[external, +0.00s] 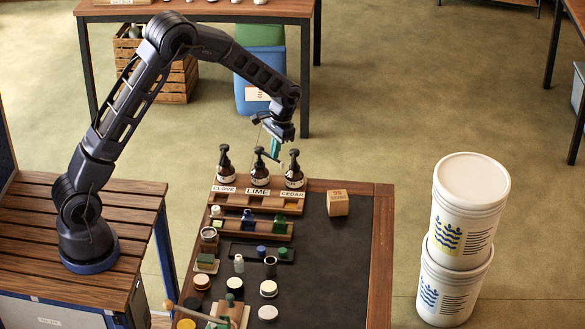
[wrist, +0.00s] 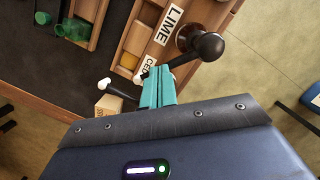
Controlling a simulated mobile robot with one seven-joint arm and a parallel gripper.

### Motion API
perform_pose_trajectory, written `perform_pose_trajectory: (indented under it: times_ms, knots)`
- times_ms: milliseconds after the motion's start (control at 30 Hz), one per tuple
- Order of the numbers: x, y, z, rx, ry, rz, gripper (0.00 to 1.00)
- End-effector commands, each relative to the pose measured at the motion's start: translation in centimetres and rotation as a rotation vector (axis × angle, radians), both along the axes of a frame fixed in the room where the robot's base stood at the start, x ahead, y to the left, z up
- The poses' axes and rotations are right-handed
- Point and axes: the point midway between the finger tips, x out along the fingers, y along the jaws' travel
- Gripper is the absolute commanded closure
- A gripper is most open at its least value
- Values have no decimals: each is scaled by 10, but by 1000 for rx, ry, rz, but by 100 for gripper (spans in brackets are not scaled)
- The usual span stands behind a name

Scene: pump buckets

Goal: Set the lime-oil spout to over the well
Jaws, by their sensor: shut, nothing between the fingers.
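Three dark pump bottles stand in a row at the table's back edge. The lime bottle (external: 260,176) is in the middle, behind the LIME label (external: 257,191). In the wrist view its black pump head (wrist: 206,46) shows at upper right, with the white-tipped spout pointing sideways toward the cedar bottle. My gripper (external: 275,149) is shut and empty, its teal fingers (wrist: 157,88) pointing down just beside this spout; whether they touch it I cannot tell. The wooden tray (wrist: 138,38) in front of the labels has recessed compartments; which one is the well is unclear.
The clove bottle (external: 226,172) stands to the left and the cedar bottle (external: 293,178) close on the right of my gripper. A small wooden block (external: 338,203) sits on the dark mat. Jars and small bottles crowd the mat's left side; its right side is clear.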

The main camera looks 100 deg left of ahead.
Motion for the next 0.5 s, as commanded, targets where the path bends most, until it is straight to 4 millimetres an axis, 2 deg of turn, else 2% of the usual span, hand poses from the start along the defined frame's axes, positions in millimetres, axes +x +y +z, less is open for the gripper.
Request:
perform_pose_trajectory:
  times_ms: [500]
  knots:
    - [-3,-5,0,0,0,-76,100]
